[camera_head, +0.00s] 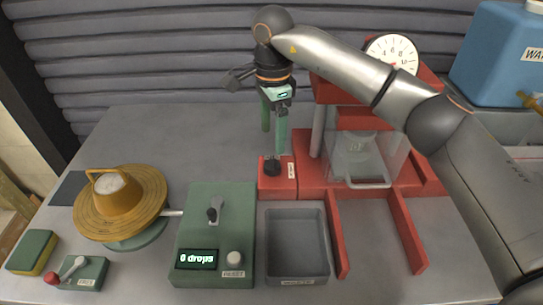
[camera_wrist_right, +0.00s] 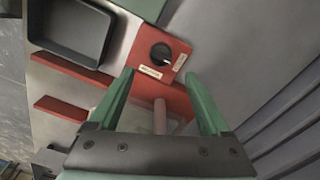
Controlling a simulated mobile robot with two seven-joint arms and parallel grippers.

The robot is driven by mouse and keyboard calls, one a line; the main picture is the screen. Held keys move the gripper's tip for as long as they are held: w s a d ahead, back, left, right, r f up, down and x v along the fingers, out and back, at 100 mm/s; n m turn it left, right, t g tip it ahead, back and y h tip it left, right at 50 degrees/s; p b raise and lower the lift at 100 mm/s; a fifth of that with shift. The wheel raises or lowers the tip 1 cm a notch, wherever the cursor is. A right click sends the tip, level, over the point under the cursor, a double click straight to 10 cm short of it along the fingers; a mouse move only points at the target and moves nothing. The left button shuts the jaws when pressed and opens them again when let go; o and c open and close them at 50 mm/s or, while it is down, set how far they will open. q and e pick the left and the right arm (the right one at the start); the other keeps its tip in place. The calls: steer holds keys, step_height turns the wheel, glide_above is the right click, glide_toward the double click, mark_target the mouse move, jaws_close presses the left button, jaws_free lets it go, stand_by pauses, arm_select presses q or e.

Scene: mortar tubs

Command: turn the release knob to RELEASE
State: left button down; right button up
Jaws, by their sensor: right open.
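The release knob (camera_head: 272,167) is a round black knob on top of a small red block (camera_head: 284,188) at the front left of the red press. In the right wrist view the knob (camera_wrist_right: 161,54) shows a small light mark, and two white labels too small to read lie beside it on the block (camera_wrist_right: 142,61). My right gripper (camera_head: 273,145) points down above the knob with its green fingers apart and nothing between them. In the wrist view the open fingers (camera_wrist_right: 159,73) straddle the line to the knob, apart from it. My left gripper is not in view.
The red press has a dial gauge (camera_head: 392,52) and a clear shield (camera_head: 366,160). A grey tray (camera_head: 297,213) and a green drop-counter box (camera_head: 215,265) stand in front. A yellow round table (camera_head: 93,207) is at the left. A blue container (camera_head: 500,55) stands back right.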

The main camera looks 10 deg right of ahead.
mark_target(272, 161)
step_height(272, 161, down, 9)
steer(key=shift+r, duration=0.1)
stand_by(0.3)
jaws_close()
stand_by(0.5)
